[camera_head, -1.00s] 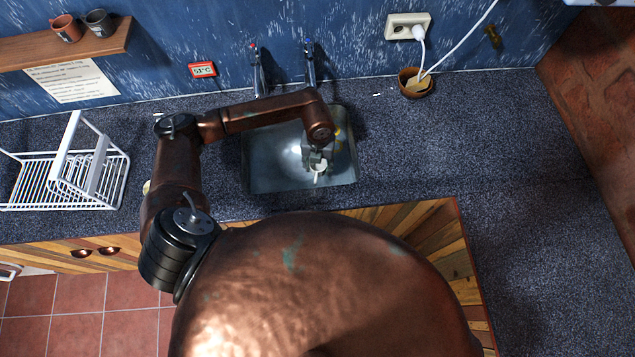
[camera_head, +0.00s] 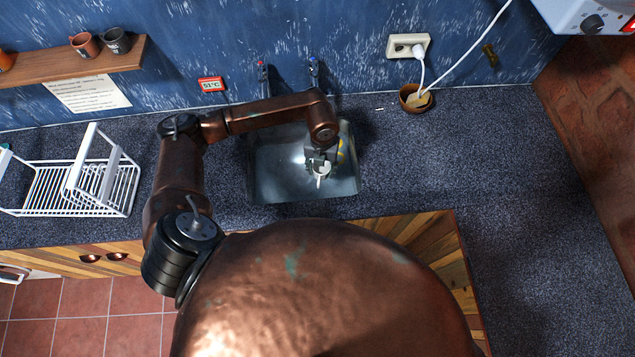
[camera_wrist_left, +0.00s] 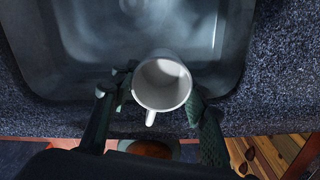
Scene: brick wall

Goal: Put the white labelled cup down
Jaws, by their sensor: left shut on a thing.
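The white cup (camera_head: 321,169) is in my left gripper (camera_head: 321,158), over the right part of the metal sink (camera_head: 275,178). In the left wrist view the white cup (camera_wrist_left: 161,84) sits between the two fingers of my left gripper (camera_wrist_left: 158,92), which is shut on it. The cup's open mouth faces the camera and looks empty; its handle points down in the picture. No label shows on the side I can see. I cannot tell how far the cup is above the sink floor. My right gripper is not in view.
A white dish rack (camera_head: 115,192) stands on the speckled counter (camera_head: 420,165) at left. Two taps (camera_head: 314,75) rise behind the sink. A brown pot (camera_head: 416,98) stands behind at right. Cups stand on a wall shelf (camera_head: 60,66). The counter right of the sink is clear.

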